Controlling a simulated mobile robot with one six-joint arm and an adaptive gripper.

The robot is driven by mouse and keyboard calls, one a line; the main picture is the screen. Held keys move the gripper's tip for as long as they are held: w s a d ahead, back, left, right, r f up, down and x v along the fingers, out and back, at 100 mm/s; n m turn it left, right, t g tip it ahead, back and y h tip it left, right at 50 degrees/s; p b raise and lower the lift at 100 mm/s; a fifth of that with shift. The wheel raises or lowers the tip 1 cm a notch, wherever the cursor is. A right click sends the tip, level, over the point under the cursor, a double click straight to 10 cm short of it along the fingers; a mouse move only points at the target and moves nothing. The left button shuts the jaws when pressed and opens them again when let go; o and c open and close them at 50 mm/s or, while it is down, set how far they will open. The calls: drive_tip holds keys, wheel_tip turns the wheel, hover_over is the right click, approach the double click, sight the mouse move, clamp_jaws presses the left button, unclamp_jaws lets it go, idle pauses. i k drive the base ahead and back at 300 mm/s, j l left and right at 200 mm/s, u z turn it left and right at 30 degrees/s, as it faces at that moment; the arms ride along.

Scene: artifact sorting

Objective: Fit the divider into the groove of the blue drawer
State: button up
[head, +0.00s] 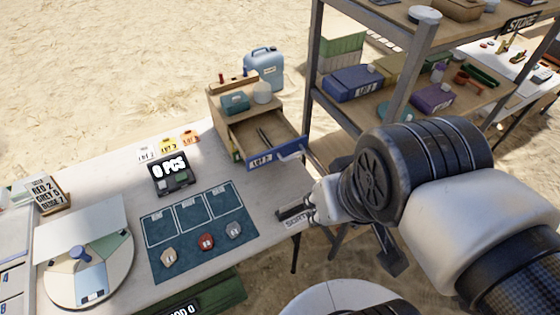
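The blue drawer (275,157) is pulled out of a wooden cabinet (222,118) at the back right of the table. Its front is blue with a pale handle and a "LOT 2" style label. A short dark strip lies or stands inside it; I cannot tell whether this is the groove, the divider or a loose item. I cannot clearly pick out a divider elsewhere. My gripper (291,213) is in front of the drawer and to its right, above the table's right edge, apart from the drawer. Its fingers are small and dark; whether they hold anything is unclear.
A teal mat (204,255) with several discs lies mid-table. A round sectioned tray (117,275) is at left. A metal-framed shelf (316,50) rises to the right of the drawer. A blue jug (262,66) stands behind the cabinet.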

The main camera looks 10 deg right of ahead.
sight(264, 139)
drive_tip(key=i+j+z, duration=0.2)
drive_tip(key=z, duration=0.15)
drive_tip(key=i+j+z, duration=0.15)
drive_tip(key=j+z, duration=0.2)
